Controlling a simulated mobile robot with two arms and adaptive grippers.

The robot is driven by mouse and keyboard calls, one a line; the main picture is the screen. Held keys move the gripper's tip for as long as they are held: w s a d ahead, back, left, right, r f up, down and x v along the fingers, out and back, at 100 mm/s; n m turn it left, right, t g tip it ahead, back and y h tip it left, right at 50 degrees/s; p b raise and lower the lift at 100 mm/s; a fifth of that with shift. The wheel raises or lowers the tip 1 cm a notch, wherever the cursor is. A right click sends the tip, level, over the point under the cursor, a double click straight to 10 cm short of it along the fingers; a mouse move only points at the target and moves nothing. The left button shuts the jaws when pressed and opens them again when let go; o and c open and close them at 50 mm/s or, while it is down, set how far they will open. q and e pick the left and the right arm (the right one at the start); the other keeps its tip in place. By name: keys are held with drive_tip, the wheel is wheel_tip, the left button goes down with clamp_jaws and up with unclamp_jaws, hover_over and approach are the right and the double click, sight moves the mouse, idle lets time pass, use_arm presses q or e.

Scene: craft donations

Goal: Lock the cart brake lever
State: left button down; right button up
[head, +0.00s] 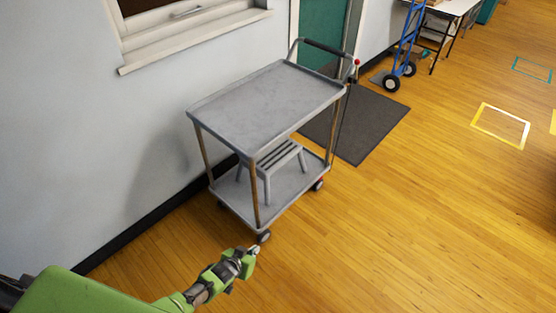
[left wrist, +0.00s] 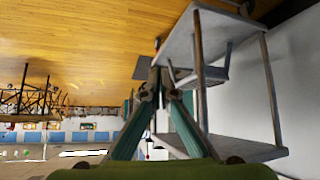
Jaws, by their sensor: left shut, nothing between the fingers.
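The grey two-shelf cart (head: 262,105) stands beside the wall, its push handle (head: 325,48) at the far end. A small lever with a red knob (head: 357,62) sticks up at the handle's right end; its exact setting is too small to tell. My left gripper (head: 255,250) is shut and empty, low in front of the cart's near front wheel (head: 263,237). In the left wrist view its fingertips (left wrist: 155,72) meet, and the cart (left wrist: 235,35) appears upside down beyond them. My right gripper is in neither view.
A grey step stool (head: 275,160) is on the cart's lower shelf. A dark mat (head: 372,125) lies right of the handle end. A blue hand truck (head: 405,50) and a white table (head: 450,7) stand farther back. The wooden floor right of the cart is clear.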

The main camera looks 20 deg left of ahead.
use_arm(q)
drive_tip(key=s+f+g, duration=0.2)
drive_tip(key=s+f, duration=0.3)
drive_tip(key=s, duration=0.9)
drive_tip(key=s+f+m+g+y+b, duration=0.1)
drive_tip(key=s+f+g, duration=0.2)
drive_tip(key=s, duration=1.1)
drive_tip(key=s+a+f+g, duration=0.1)
drive_tip(key=s+f+g, duration=0.1)
drive_tip(key=s+f, duration=0.6)
drive_tip(key=s, duration=0.6)
drive_tip(key=shift+g, duration=0.4)
drive_tip(key=shift+w, duration=0.2)
